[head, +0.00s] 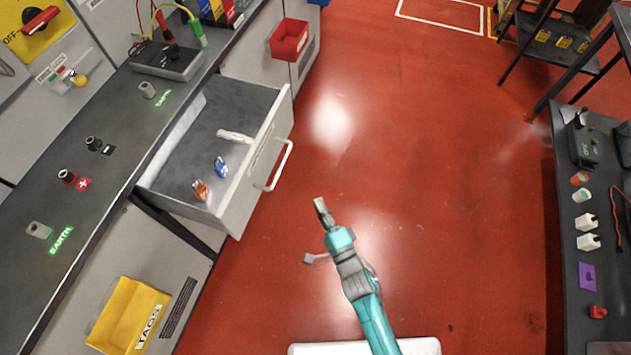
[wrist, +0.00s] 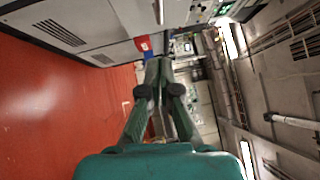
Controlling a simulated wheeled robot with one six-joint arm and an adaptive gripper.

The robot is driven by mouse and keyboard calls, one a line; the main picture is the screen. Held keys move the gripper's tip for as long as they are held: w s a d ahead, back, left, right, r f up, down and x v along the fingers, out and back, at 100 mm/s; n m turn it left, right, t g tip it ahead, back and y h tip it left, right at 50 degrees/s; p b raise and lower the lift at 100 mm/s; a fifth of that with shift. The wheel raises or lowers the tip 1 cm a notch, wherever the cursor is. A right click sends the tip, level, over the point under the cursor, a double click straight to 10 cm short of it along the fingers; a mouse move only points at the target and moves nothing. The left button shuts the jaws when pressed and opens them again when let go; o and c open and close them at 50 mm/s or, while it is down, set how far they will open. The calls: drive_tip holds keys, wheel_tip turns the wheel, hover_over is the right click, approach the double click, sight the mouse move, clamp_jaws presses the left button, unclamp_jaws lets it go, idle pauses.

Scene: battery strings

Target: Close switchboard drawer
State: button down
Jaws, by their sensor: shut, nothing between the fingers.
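The switchboard drawer (head: 240,210) is pulled open from the grey bench at the left in the head view. Its front panel, with a white bar handle (head: 280,165), faces right over the red floor. Inside lie a white cylindrical item (head: 235,137), a blue item (head: 221,167) and an orange item (head: 201,190). My gripper (head: 319,203) is shut and empty, in the air to the right of the drawer and apart from its handle. In the wrist view my gripper (wrist: 160,64) also shows with nothing between the fingers; I cannot make out the drawer there.
A red bin (head: 289,40) hangs beyond the drawer, and a yellow TAGS bin (head: 130,315) is nearer. The bench top (head: 120,125) holds terminals and a test box. A dark table (head: 570,270) with small parts stands at the right. The red floor between is clear.

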drive_tip(key=s+a+x, duration=0.1)
drive_tip(key=a+x, duration=0.1)
drive_tip(key=x, duration=1)
drive_tip(key=shift+a+r, duration=0.2)
drive_tip(key=shift+a, duration=0.15)
drive_tip(key=shift+a, duration=0.1)
